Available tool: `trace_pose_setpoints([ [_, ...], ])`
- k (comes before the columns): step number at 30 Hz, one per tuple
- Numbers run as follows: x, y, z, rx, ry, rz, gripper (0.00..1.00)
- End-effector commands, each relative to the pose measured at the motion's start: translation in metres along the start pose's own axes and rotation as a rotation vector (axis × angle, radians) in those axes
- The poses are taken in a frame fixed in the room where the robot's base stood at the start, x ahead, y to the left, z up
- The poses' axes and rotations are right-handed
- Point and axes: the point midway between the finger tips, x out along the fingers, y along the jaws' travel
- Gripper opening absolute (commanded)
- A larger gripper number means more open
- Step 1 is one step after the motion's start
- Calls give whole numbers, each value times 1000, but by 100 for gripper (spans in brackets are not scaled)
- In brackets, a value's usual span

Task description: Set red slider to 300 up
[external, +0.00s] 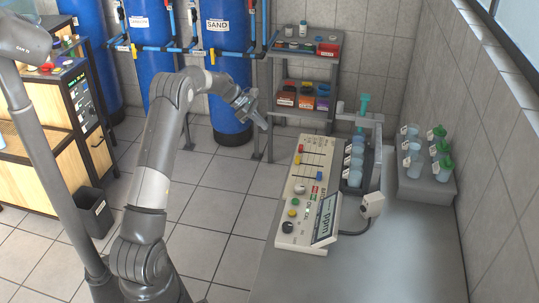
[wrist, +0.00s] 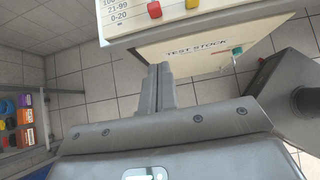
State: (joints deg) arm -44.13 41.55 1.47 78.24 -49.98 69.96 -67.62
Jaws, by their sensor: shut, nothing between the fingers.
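A long cream control panel (external: 308,190) lies on the grey counter in the external view. The red slider knob (external: 298,159) is near its far left edge, beside a yellow one. In the wrist view the red knob (wrist: 154,9) shows at the top, next to printed number ranges, with a yellow knob (wrist: 191,3) to its right. The slider's full scale is cut off there. My gripper (external: 264,123) is shut and empty, in the air left of the panel's far end. Its fingers (wrist: 158,72) appear below the panel's "TEST STOCK" end face, apart from the knob.
A rack of capped cups (external: 356,165) stands right of the panel, with a grey block of bottles (external: 426,180) farther right. A shelf unit with coloured boxes (external: 308,90) and blue tanks (external: 226,70) stand behind. The front of the counter (external: 385,255) is clear.

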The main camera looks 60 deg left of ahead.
Motion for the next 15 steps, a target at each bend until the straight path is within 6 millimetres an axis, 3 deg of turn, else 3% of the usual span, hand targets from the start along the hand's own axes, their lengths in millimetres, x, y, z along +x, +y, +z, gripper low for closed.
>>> trace_pose_setpoints([
  [10, 3, 0, 0, 1, 0, -1, 0],
  [15, 23, -1, 1, 2, 0, -3, 0],
])
